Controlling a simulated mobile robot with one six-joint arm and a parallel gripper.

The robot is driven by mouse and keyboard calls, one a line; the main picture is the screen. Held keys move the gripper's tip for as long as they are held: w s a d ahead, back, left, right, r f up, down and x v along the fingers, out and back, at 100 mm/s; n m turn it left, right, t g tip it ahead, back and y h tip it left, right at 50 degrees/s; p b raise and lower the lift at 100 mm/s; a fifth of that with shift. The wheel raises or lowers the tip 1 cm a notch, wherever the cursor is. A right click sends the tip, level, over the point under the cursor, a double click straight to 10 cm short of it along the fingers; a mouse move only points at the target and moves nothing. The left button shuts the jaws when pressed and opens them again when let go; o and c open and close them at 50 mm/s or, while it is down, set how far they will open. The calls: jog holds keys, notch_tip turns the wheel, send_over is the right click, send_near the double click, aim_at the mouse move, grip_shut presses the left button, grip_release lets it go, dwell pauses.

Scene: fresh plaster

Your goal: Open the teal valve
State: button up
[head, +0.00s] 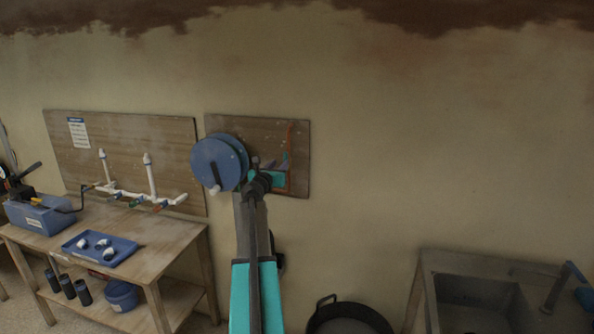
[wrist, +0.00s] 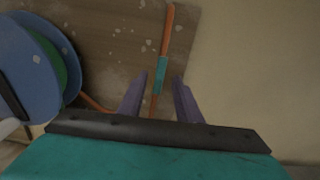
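A small teal piece (wrist: 162,70), which looks like the teal valve, sits on an orange hose (wrist: 168,30) against a brown board in the wrist view. In the head view a small teal spot (head: 285,157) shows on the orange line beside my arm's end. My gripper (wrist: 160,82) is open, its two purple-grey fingers apart. The hose runs between the fingers in the picture, with the teal piece around and just above the fingertips. I see no contact, and I cannot tell the distance in depth. The lower hose is hidden behind my gripper's body.
A blue hose reel (head: 216,164) stands close left of my gripper on the board (head: 245,124). Further left are white pipes (head: 152,178) with small coloured handles above a wooden bench (head: 160,240). A sink (head: 480,300) and black tub (head: 345,318) are lower right. The wall right of the board is bare.

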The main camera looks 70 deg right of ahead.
jog(key=a, duration=0.6)
jog(key=shift+s+a, duration=0.2)
jog(key=shift+a, duration=0.05)
dwell(0.6)
